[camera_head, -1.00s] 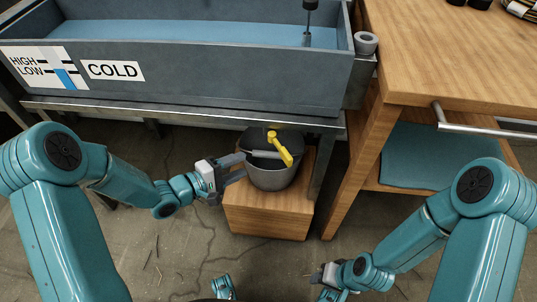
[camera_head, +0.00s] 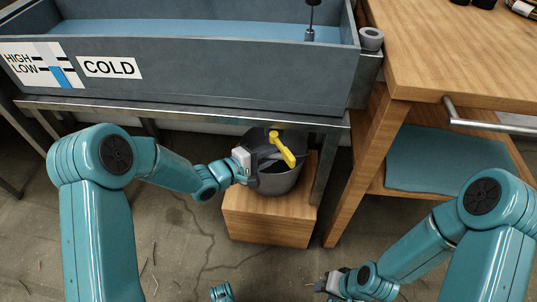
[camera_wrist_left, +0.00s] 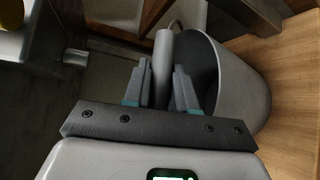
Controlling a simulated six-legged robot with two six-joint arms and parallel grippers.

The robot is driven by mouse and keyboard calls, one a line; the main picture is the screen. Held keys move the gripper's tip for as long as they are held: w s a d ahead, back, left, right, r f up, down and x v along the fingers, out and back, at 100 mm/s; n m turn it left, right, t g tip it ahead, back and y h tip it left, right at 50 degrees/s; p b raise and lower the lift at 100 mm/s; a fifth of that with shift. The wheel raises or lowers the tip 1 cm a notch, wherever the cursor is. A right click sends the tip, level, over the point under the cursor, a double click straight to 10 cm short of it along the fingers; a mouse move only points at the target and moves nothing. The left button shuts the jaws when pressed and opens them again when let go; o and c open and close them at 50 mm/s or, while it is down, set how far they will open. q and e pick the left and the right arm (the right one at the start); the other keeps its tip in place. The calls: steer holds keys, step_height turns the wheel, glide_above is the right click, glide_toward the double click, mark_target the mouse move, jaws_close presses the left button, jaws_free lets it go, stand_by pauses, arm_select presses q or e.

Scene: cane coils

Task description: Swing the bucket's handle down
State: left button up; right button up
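The dark grey bucket (camera_head: 280,182) stands on a wooden box under the trough's edge. In the left wrist view the bucket (camera_wrist_left: 243,85) shows on the right, with its open mouth in shadow. Its handle (camera_wrist_left: 163,55) is a light grey bar running up between the fingers of my left gripper (camera_wrist_left: 162,88). The fingers sit close on both sides of the bar and look shut on it. In the head view my left gripper (camera_head: 259,164) is at the bucket's left rim, its fingers partly hidden. My right gripper (camera_head: 326,284) is low at the bottom, away from the bucket; its fingers are unclear.
A yellow lever (camera_head: 282,149) stands out above the bucket. The wooden box (camera_head: 265,220) holds the bucket. The grey trough (camera_head: 200,88) with a COLD label is above and behind. A wooden table (camera_head: 450,60) with a metal rail is at the right.

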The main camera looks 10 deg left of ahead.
arm_select(q)
jaws_close()
steer(key=shift+s+f+p, duration=0.15)
steer(key=shift+s+f, duration=0.3)
steer(key=shift+f, duration=0.15)
steer(key=shift+s+f+p, duration=0.15)
steer(key=shift+s+f, duration=0.25)
steer(key=shift+f, duration=0.2)
steer(key=o, duration=0.7)
jaws_free()
